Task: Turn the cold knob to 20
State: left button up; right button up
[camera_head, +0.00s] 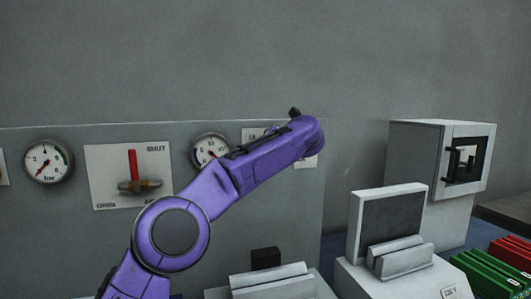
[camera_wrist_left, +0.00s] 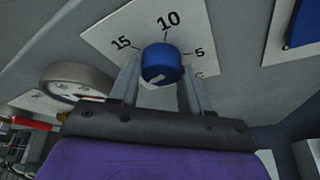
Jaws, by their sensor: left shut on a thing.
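The blue knob (camera_wrist_left: 161,64) sits on a white scale plate (camera_wrist_left: 120,35) marked 15, 10 and 5 in the left wrist view. A pale mark shows on the knob's face at its lower left; I cannot read which number it points to. My left gripper (camera_wrist_left: 160,80) has one finger on each side of the knob and is shut on it. In the head view my purple left arm covers the knob and the fingers; only part of the plate (camera_head: 254,134) shows behind it. My right gripper is in neither view.
On the grey panel are a bar gauge (camera_head: 48,162), a red lever (camera_head: 132,165) on a SHUT plate, and a second gauge (camera_head: 209,147) beside my arm. Grey fixtures (camera_head: 385,225), a box with a black handle (camera_head: 465,160), and green and red blocks (camera_head: 485,272) stand right.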

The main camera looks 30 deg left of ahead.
pick_arm(q)
jog(key=shift+d+f, duration=0.1)
jog(key=shift+f, duration=0.15)
jog(key=o, duration=1.1)
jog(key=shift+r, duration=0.15)
jog(key=shift+c, duration=0.2)
jog(key=b+v, duration=0.3)
jog(key=v, duration=0.7)
jog(key=shift+d, duration=0.15)
jog(key=shift+s+r, duration=0.1)
